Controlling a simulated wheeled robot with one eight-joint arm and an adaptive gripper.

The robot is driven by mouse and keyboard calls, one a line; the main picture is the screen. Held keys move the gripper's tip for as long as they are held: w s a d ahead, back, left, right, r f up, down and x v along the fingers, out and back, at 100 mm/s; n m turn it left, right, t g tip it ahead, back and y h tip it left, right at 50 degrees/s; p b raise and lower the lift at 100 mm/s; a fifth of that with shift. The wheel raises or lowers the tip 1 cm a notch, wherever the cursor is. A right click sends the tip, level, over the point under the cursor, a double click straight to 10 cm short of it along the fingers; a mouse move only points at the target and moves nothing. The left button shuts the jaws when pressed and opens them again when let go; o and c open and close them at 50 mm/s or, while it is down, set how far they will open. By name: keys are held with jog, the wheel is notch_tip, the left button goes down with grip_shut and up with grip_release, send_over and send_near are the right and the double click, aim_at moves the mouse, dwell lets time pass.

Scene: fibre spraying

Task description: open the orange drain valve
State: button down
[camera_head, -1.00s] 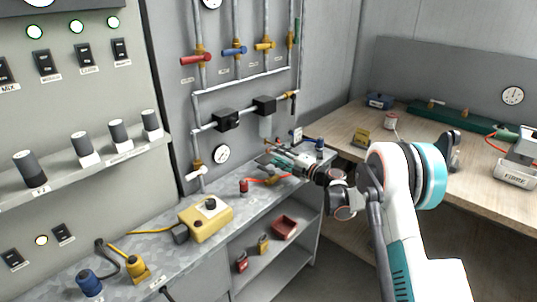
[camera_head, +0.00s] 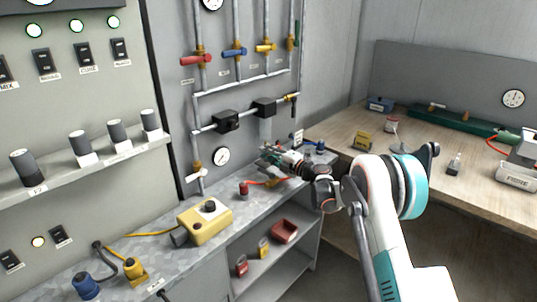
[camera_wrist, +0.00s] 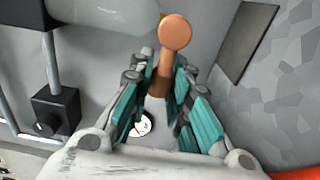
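The orange drain valve's handle, with a round knob end (camera_wrist: 175,33) and a short stem, shows in the wrist view. Its stem stands between the teal fingertips of my gripper (camera_wrist: 165,75). The fingers are spread apart on both sides of the stem, and I see no clear grip on it. In the head view my gripper (camera_head: 272,156) is above the far end of the grey bench (camera_head: 165,248), below the wall pipes. There the valve is too small and covered to make out.
A clear vessel (camera_head: 265,130) hangs under a black block (camera_head: 264,107) near my gripper. A red-capped item (camera_head: 244,188) and a yellow box (camera_head: 206,222) stand on the bench. A round gauge (camera_head: 222,155) is on the wall. A wooden table (camera_head: 345,127) is at the right.

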aim_at(270, 135)
jog(key=shift+r, duration=0.1)
jog(key=m, duration=0.1)
jog(key=r+m, duration=0.1)
jog(key=m, duration=0.2)
jog(key=shift+w+d+r+m, duration=0.15)
jog(key=shift+r+m, duration=0.15)
jog(key=shift+r, duration=0.1)
jog(key=m, duration=0.1)
jog(key=r+m, duration=0.1)
jog(key=m, duration=0.1)
jog(key=w+d+m, duration=0.1)
jog(key=m, duration=0.1)
jog(key=shift+w+r+p, duration=0.1)
jog(key=shift+r+p, duration=0.25)
jog(key=shift+r, duration=0.05)
jog(key=m, duration=0.1)
jog(key=w+m, duration=0.1)
jog(key=m, duration=0.1)
jog(key=d+r+m, duration=0.1)
jog(key=m, duration=0.1)
jog(key=shift+w, duration=0.15)
jog(key=shift+w+d+m, duration=0.2)
jog(key=shift+w+m, duration=0.1)
jog(key=shift+m, duration=0.55)
jog(key=shift+w+d+m, duration=0.2)
jog(key=shift+w+m, duration=0.05)
jog(key=shift+m, duration=0.6)
jog(key=c, duration=1.5)
grip_release()
